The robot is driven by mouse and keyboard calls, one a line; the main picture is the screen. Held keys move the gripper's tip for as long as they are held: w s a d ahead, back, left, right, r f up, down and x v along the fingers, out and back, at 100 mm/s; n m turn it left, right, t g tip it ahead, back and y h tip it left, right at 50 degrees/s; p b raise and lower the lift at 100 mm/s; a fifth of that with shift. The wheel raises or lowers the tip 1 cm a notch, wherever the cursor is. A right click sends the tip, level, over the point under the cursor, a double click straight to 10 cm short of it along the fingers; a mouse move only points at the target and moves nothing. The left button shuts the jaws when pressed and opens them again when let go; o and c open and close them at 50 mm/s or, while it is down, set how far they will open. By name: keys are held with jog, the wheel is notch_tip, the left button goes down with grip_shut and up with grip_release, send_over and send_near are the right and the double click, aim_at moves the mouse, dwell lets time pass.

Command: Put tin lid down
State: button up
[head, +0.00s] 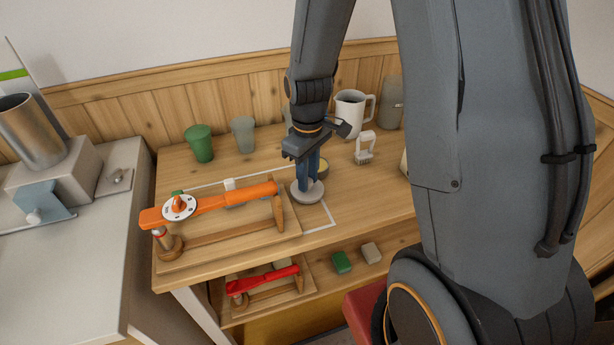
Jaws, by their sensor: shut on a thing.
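The tin lid (308,196) is a pale grey disc below the fingers of my gripper (304,180). My gripper points down and is shut on it; the fingers hide its middle. The lid looks level and low over the wooden table (360,199), inside the front right part of a white outline. I cannot tell whether it touches the wood. A round, yellowish tin (322,167) stands just behind the fingers, partly hidden by them.
An orange lever tool (228,200) on a wooden board lies close left of the lid. A green cup (200,144), a grey cup (243,135), a white pitcher (350,115) and a white-handled brush (364,150) stand behind. Bare wood lies right of the lid.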

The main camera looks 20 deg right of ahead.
jog(key=shift+f, duration=0.3)
jog(key=o, duration=1)
jog(key=shift+o, duration=0.2)
jog(key=shift+r, duration=0.1)
